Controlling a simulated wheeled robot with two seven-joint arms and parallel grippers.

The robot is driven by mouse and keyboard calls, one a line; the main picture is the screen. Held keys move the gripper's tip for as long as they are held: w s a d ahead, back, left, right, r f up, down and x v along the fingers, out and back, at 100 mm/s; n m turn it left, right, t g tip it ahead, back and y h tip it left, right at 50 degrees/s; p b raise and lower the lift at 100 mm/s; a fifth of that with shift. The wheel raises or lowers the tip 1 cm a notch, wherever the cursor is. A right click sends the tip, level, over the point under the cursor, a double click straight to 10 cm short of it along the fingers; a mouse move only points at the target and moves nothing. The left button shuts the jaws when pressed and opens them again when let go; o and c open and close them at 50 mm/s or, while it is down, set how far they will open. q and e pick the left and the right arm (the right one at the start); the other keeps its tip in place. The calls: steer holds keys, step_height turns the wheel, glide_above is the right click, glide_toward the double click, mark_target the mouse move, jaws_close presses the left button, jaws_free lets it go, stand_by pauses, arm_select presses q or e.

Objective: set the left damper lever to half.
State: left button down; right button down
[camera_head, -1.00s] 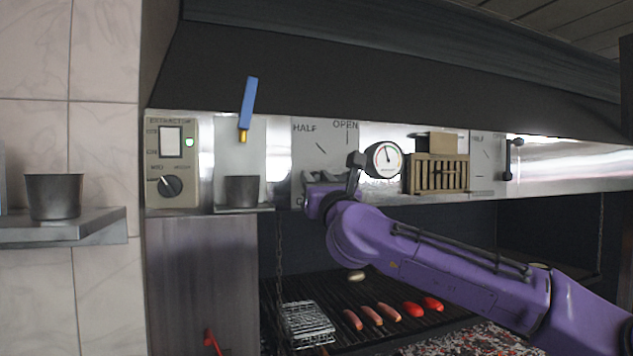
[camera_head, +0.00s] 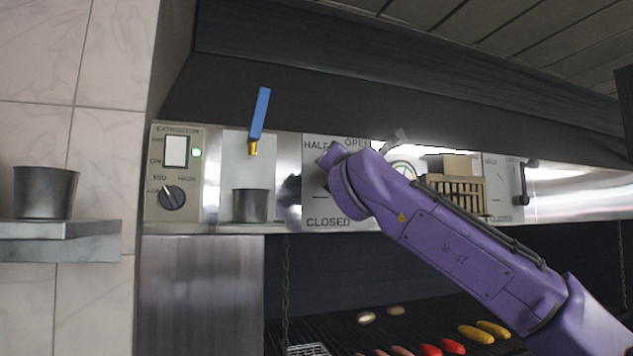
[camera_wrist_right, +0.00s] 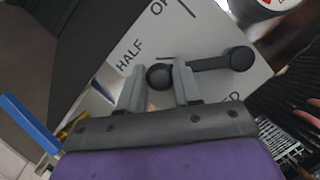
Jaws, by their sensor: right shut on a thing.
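The left damper's plate (camera_head: 347,217) is marked HALF, OPEN and CLOSED. Its dark lever (camera_wrist_right: 208,65) shows in the right wrist view, running from a round hub at the right to a round knob at the left. My right gripper (camera_wrist_right: 158,70) has its two grey fingers on either side of the knob and is shut on it. The lever points roughly toward the HALF side, slightly below a short tick line beside the knob. In the head view my purple right arm hides the lever and the fingertips. My left gripper is not in view.
A round gauge (camera_head: 404,172) and a wooden slatted box (camera_head: 456,194) are right of the plate, partly behind my arm. Another damper lever (camera_head: 523,180) is further right. A blue-handled tap (camera_head: 260,115) hangs above a metal cup (camera_head: 250,205) at the left. Food lies on the grill below.

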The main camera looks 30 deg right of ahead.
steer(key=shift+s+d+r+m+g, duration=0.15)
steer(key=shift+d+r+m, duration=0.15)
steer(key=shift+m, duration=0.2)
steer(key=shift+w+d+r+m+g, duration=0.1)
steer(key=shift+d+r+m+g, duration=0.05)
steer(key=shift+r+m, duration=0.3)
steer(key=shift+h, duration=0.4)
steer(key=c, duration=0.8)
jaws_free()
steer(key=shift+s+f, duration=0.1)
steer(key=b+v, duration=0.6)
steer(key=v, duration=0.4)
steer(key=shift+s, duration=0.2)
